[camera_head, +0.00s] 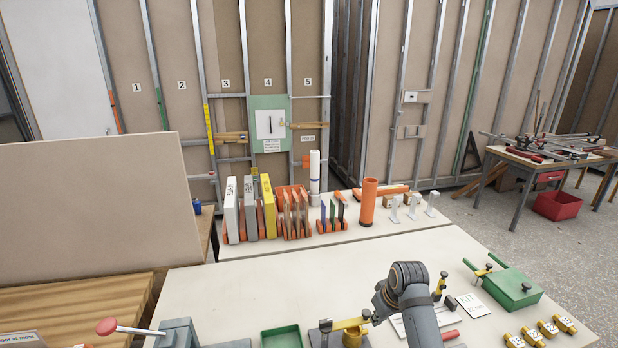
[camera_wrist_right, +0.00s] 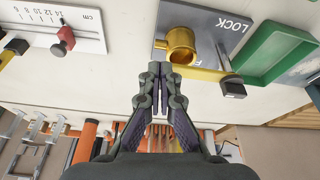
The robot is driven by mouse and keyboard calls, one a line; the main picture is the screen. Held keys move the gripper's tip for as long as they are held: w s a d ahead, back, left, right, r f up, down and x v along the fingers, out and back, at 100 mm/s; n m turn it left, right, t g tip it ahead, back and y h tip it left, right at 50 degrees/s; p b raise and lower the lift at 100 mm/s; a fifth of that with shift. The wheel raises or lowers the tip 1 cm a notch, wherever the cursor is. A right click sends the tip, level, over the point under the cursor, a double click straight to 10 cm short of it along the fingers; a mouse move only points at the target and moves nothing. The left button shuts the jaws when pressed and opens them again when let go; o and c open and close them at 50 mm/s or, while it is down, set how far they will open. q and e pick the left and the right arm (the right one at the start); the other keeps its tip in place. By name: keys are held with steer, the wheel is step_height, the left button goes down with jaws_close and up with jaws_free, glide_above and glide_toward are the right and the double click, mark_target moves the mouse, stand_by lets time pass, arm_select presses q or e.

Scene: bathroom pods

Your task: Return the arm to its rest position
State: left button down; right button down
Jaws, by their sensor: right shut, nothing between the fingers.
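My right arm (camera_head: 410,290) rises from the lower right of the head view, bent over the front of the white bench. My right gripper (camera_wrist_right: 160,72) shows in the right wrist view with its fingers together and nothing between them. Its tips appear just beside a brass ring fitting (camera_wrist_right: 181,45) on a grey plate marked LOCK (camera_wrist_right: 215,22); they look apart from it, but the height gap is hard to judge. In the head view the fingertips cannot be made out against the arm. My left gripper is not in view.
A green tray (camera_head: 282,337), a green box (camera_head: 510,287) and several brass numbered pieces (camera_head: 548,328) crowd the bench front. Upright panels (camera_head: 247,208) and an orange tube (camera_head: 369,200) stand behind. Free bench lies between (camera_head: 270,275). A ruler (camera_wrist_right: 50,22) lies nearby.

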steer(key=s+d+f+m+h, duration=0.1)
steer(key=s+d+f+m, duration=0.1)
steer(key=s, duration=1.2)
steer(key=s+d+f+m+h, duration=0.1)
steer(key=s+d+f, duration=0.15)
steer(key=s, duration=1.05)
step_height(320, 180, down, 26)
steer(key=s+d+g+b, duration=0.1)
steer(key=s+d, duration=0.1)
steer(key=s+d+f+g+b, duration=0.1)
steer(key=s+f, duration=1.8)
steer(key=shift+d+f+m, duration=0.15)
steer(key=shift+d+m, duration=0.1)
steer(key=shift+m, duration=0.05)
steer(key=c, duration=2)
jaws_free()
steer(key=shift+c, duration=0.2)
